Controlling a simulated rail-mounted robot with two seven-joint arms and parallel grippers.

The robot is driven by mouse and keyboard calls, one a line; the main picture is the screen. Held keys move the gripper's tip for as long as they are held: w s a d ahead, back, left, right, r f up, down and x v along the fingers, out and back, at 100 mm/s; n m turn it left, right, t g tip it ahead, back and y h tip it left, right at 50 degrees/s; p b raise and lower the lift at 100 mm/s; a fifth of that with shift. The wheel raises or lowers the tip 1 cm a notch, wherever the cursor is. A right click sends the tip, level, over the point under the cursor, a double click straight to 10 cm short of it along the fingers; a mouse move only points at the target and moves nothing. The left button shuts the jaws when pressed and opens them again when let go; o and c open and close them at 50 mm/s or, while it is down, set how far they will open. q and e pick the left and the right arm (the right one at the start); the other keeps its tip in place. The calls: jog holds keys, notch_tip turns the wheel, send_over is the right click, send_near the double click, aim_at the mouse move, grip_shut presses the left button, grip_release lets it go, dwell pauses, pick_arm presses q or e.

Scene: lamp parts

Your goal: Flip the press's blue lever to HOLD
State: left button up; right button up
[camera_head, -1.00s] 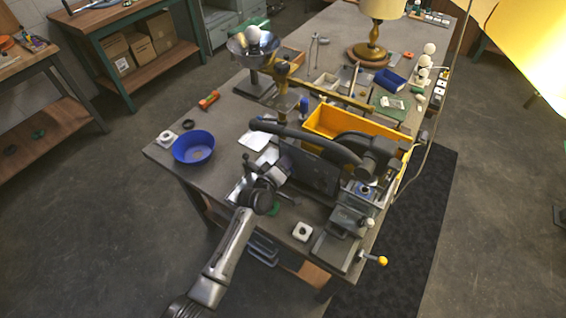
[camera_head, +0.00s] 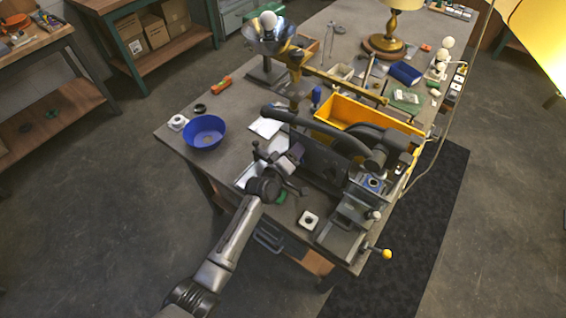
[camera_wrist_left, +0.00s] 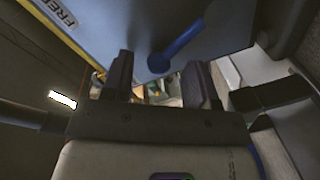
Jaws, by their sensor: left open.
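The press (camera_head: 318,162) is a dark machine with a long curved arm, at the near end of the bench. In the left wrist view a blue lever (camera_wrist_left: 176,47) with a round end sits on a pale blue-grey panel (camera_wrist_left: 120,22). The word FREE is partly readable at the panel's upper left; no HOLD label shows. My left gripper (camera_head: 291,156) is beside the press's left side. In the wrist view its two dark fingers (camera_wrist_left: 160,82) are apart with nothing held; the lever's round end appears between them, and contact cannot be told. The lever is not distinguishable in the head view.
A blue bowl (camera_head: 205,133) stands at the bench's left corner. A yellow bin (camera_head: 350,112) stands behind the press.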

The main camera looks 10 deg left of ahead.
pick_arm(q)
jog(key=p+v, duration=0.2)
jog(key=v, duration=1.1)
jog(key=shift+s+a, duration=0.1)
